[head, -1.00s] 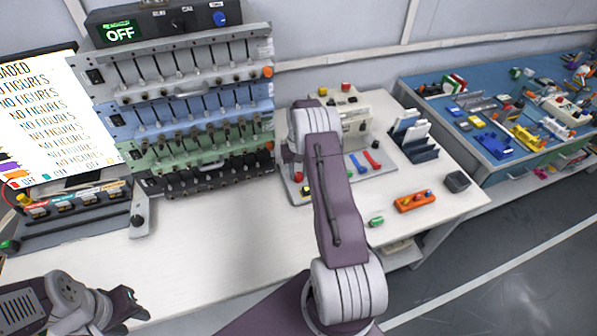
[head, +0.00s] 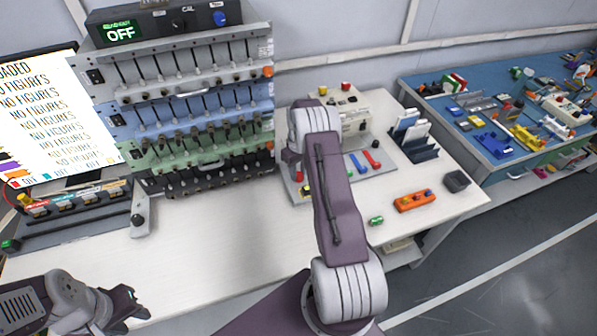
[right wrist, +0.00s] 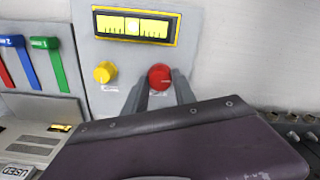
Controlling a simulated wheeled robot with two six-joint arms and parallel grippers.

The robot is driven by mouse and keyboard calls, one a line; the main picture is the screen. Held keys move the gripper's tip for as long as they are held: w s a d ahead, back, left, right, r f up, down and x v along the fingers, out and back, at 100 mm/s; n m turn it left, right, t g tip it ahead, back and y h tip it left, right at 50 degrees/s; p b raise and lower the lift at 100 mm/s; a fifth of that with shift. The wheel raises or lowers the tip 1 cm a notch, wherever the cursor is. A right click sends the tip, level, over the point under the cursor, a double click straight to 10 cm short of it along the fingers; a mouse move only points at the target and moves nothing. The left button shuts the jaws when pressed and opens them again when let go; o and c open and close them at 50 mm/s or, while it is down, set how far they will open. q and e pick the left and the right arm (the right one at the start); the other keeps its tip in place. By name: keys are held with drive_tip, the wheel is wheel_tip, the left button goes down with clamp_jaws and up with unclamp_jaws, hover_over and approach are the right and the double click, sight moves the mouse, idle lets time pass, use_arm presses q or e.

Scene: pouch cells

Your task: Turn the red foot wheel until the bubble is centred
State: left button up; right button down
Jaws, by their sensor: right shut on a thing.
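The red foot wheel (right wrist: 160,77) shows in the right wrist view on a pale grey panel. My right gripper (right wrist: 161,88) is shut on it, with one finger on each side. Above it lies a yellow bubble vial (right wrist: 112,23) with dark graduation marks. The pale bubble (right wrist: 133,27) sits near the middle of the vial; its exact offset is too small to read. In the head view my right arm hides its own fingertips and part of the panel. My left gripper (head: 131,305) hangs at the lower left, away from the panel; its jaw opening is unclear.
A yellow knob (right wrist: 104,72) sits beside the red wheel, with red, blue and green levers (right wrist: 46,62) further left. In the head view, an orange block (head: 413,201) and a green piece (head: 376,221) lie on the white table (head: 235,235), right of my arm. The table's front middle is clear.

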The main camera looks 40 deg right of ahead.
sight(298, 174)
drive_tip(key=shift+w+r, duration=0.1)
drive_tip(key=shift+r, duration=0.05)
drive_tip(key=c, duration=1)
unclamp_jaws()
wheel_tip(298, 174, up, 9)
drive_tip(key=shift+f, duration=0.1)
